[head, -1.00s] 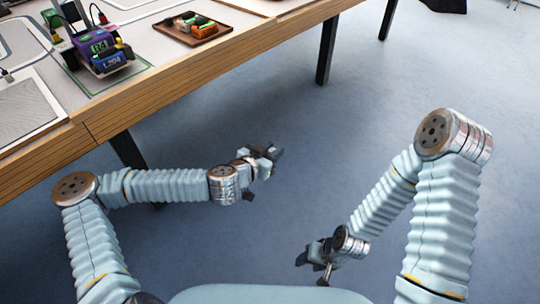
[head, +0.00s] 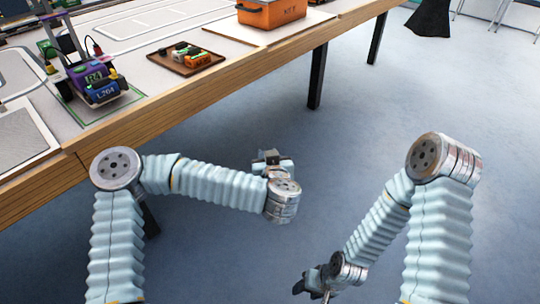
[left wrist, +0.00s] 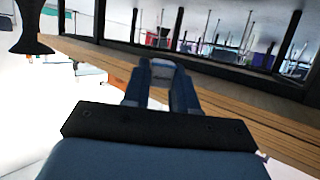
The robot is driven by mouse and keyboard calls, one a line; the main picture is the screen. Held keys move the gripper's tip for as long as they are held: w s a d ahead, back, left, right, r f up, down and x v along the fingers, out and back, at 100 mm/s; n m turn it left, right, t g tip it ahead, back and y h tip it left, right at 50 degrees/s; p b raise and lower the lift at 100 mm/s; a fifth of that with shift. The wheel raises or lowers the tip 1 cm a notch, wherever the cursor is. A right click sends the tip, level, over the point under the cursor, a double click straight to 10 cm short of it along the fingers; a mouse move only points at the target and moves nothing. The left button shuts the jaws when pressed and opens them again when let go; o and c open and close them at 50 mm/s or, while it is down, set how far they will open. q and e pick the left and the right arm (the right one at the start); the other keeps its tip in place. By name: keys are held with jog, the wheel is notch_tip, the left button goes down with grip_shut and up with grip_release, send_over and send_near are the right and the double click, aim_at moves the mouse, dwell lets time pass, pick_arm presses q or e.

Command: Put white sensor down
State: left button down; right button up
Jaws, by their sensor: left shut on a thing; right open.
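My left gripper (head: 268,157) is in front of the long wooden table, out over the floor. In the left wrist view its two fingers (left wrist: 163,82) are shut on a small pale thing (left wrist: 165,63), which looks like the white sensor; it is mostly hidden by the fingers. In the head view the sensor cannot be made out. My right gripper (head: 312,284) is open and empty, low over the floor at the bottom of the head view.
The wooden table (head: 215,98) runs along the upper left. On it are a small wheeled device with a purple block (head: 92,76), a brown tray (head: 166,64) with several small parts, and an orange box (head: 275,14). Clear floor lies in front.

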pick_arm(q)
jog(key=s+a+f+m+g+h, duration=0.1)
jog(key=a+f+m+g+h, duration=0.1)
jog(key=f+m+g+h, duration=0.2)
jog(key=s+a+f+m+g+h, duration=0.1)
jog(key=f+m+g+h, duration=0.3)
jog(key=m+h, duration=0.7)
jog(key=shift+s+a+f+g, duration=0.4)
jog(key=shift+a+f, duration=0.1)
jog(key=shift+f, duration=0.1)
jog(key=shift+w, duration=0.1)
